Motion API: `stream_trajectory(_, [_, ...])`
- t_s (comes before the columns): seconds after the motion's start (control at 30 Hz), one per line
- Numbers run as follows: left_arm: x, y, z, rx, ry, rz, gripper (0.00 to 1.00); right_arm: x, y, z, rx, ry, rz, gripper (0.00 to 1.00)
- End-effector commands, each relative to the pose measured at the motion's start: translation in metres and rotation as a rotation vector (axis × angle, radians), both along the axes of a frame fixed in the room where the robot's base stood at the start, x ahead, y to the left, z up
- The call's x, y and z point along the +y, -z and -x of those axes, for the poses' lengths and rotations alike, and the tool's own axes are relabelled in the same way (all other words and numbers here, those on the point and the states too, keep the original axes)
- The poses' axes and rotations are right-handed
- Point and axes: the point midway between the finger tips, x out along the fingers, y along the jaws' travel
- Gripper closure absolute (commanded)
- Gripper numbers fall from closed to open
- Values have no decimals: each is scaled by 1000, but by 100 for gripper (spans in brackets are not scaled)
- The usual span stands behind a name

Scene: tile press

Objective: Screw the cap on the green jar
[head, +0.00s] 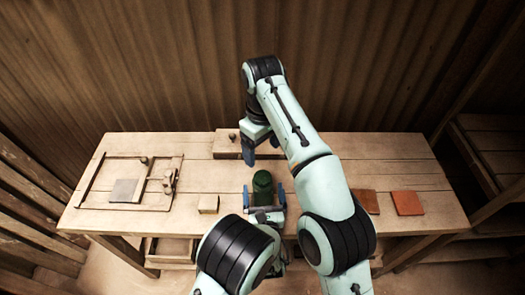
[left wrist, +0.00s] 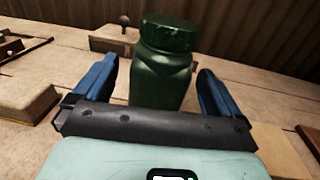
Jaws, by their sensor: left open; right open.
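The green jar (head: 263,190) stands upright near the front middle of the workbench. In the left wrist view the jar (left wrist: 160,80) is dark green, with a wide cap-like top (left wrist: 170,30) of the same colour resting on it; how tightly it sits I cannot tell. My left gripper (head: 264,197) is open, with one blue finger on each side of the jar and gaps showing in the left wrist view (left wrist: 157,85). My right gripper (head: 262,148) is open and empty, above and behind the jar in the head view.
A wooden frame (head: 100,170) with a grey tile (head: 124,190) lies at the left. A small wooden block (head: 208,203) is left of the jar. Orange-brown tiles (head: 407,203) lie at the right. A raised board (head: 225,146) is at the back. The bench's back right is clear.

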Motion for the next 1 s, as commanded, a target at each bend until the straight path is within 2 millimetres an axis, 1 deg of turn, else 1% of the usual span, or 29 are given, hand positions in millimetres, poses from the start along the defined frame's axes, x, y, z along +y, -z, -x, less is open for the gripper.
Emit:
stream_trajectory(0.03, [-2,1,14,2,3,0,2,0,4,1,1,0,0,18])
stream_trajectory(0.2, [-5,2,51,2,3,0,2,0,10,2,4,0,0,18])
stream_trajectory(0.3, [-7,1,69,1,3,0,2,0,13,2,6,0,0,18])
stream_trajectory(0.4, [-8,0,81,0,2,2,2,0,15,2,6,0,0,18])
stream_trajectory(0.5, [-8,0,88,0,0,2,2,0,16,2,6,0,0,18])
stream_trajectory(0.6, [-8,0,90,-1,-1,1,2,0,16,2,6,0,0,18])
stream_trajectory(1.0, [-8,0,90,-1,-1,1,2,0,16,2,6,0,0,18])
